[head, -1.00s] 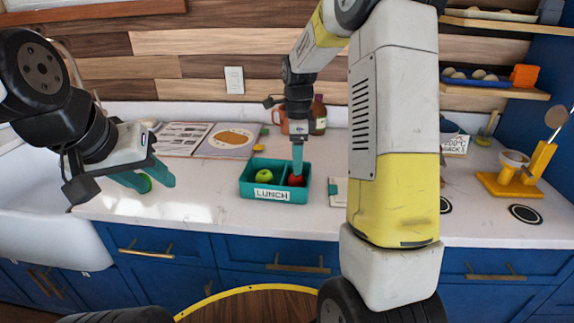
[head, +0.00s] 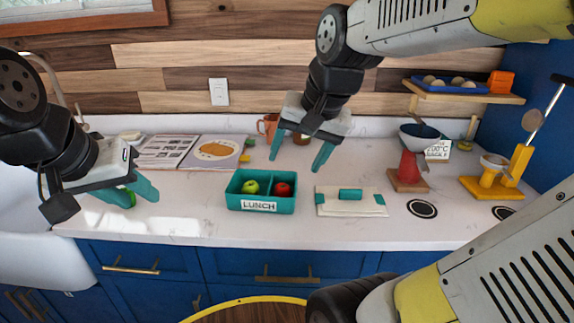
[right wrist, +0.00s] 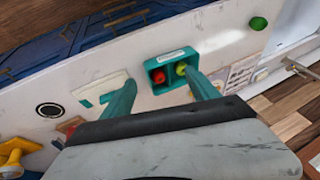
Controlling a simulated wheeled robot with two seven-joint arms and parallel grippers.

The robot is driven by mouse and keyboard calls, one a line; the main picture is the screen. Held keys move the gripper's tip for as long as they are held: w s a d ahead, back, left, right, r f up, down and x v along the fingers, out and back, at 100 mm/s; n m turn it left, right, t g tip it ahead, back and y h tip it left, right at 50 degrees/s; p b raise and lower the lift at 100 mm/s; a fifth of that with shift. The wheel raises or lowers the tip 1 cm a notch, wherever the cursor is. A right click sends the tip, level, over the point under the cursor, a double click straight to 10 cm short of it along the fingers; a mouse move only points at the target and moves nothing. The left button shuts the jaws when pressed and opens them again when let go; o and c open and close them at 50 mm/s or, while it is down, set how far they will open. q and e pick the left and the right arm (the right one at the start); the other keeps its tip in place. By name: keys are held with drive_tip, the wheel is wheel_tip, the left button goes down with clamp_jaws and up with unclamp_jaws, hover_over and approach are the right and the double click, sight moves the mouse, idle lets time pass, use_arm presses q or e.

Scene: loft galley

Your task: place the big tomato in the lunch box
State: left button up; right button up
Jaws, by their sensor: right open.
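The teal lunch box (head: 262,206), labelled LUNCH, stands on the counter with two compartments. The red tomato (head: 283,189) sits in its right compartment, and a green apple-like fruit (head: 251,187) sits in its left one. The tomato also shows in the right wrist view (right wrist: 158,76), inside the box (right wrist: 150,66). My right gripper (head: 297,160) is open and empty, raised above and behind the box, clear of the tomato.
An open book (head: 190,150) and an orange mug (head: 268,125) are behind. The counter front is clear.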

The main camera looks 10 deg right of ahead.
drive_tip(key=s+n, duration=0.1)
drive_tip(key=s+n+t, duration=0.1)
drive_tip(key=s+n, duration=0.2)
drive_tip(key=s, duration=0.1)
drive_tip(key=shift+a+f, duration=0.35)
drive_tip(key=shift+f, duration=0.05)
